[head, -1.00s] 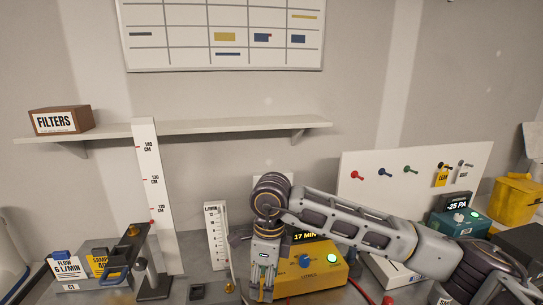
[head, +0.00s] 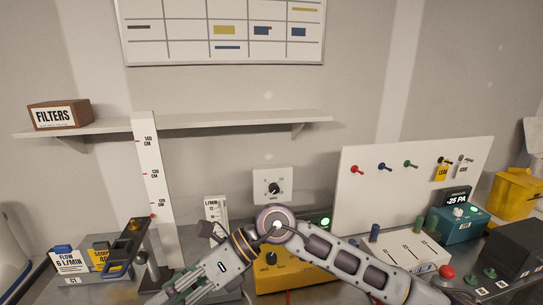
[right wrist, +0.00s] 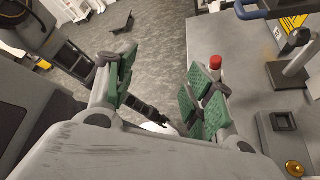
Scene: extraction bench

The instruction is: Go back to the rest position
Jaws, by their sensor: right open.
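My right arm comes in from the right in the head view and bends at a round joint in front of the yellow box (head: 290,279). From there its gripper end (head: 208,283) points down and left, toward the bench's near side. In the right wrist view my right gripper (right wrist: 163,65) is open, its green-padded fingers apart with nothing between them. Grey floor shows beyond the gap. A red-capped object (right wrist: 215,63) shows behind the right-hand finger; I cannot tell whether they touch. My left gripper is not in view in the head view.
A stand with a dark clamp (head: 132,237) and labelled cards (head: 67,262) are at left. A white panel (head: 376,205) with coloured pegs stands behind a white tray (head: 405,252). A teal gauge box (head: 459,225) is at right. A shelf (head: 215,120) runs above.

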